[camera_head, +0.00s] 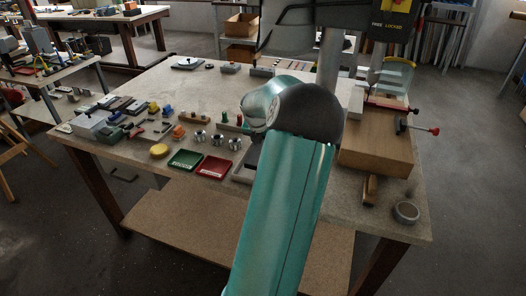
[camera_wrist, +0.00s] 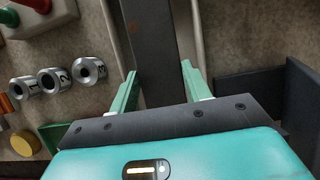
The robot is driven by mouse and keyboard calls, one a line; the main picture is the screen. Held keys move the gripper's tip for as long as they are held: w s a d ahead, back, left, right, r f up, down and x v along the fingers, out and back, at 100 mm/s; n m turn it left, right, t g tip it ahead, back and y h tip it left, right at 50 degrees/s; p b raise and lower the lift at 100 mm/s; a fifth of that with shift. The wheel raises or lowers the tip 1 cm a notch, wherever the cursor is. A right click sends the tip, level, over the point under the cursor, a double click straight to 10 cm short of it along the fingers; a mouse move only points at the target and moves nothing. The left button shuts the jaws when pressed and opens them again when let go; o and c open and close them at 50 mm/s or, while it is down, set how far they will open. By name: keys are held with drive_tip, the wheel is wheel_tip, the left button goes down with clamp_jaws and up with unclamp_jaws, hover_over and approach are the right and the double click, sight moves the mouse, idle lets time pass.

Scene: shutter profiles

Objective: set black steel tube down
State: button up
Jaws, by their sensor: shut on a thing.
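My gripper (camera_wrist: 159,82) shows in the wrist view with its two pale green fingers on either side of a dark, flat-sided bar, the black steel tube (camera_wrist: 155,45). The gripper is shut on the tube, which runs from the gripper body to the top edge of the picture. Its far end is out of view. The worktop (camera_wrist: 235,40) lies beyond the tube; I cannot tell whether they touch. In the head view my arm hides the gripper and the tube.
Several numbered metal cylinders (camera_wrist: 55,79) lie left of the gripper; a dark-walled holder (camera_wrist: 290,100) is at right. In the head view, green (camera_head: 185,160) and red (camera_head: 213,168) trays sit near the front edge. A wooden block (camera_head: 375,150) and tape roll (camera_head: 406,212) are right. The back-left worktop has bare room.

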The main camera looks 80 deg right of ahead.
drive_tip(key=shift+f, duration=1.9)
drive_tip(key=shift+f, duration=0.1)
drive_tip(key=o, duration=1.4)
drive_tip(key=shift+f, duration=0.1)
drive_tip(key=shift+c, duration=0.2)
drive_tip(key=v, duration=1.2)
drive_tip(key=shift+a, duration=0.1)
drive_tip(key=shift+w, duration=0.1)
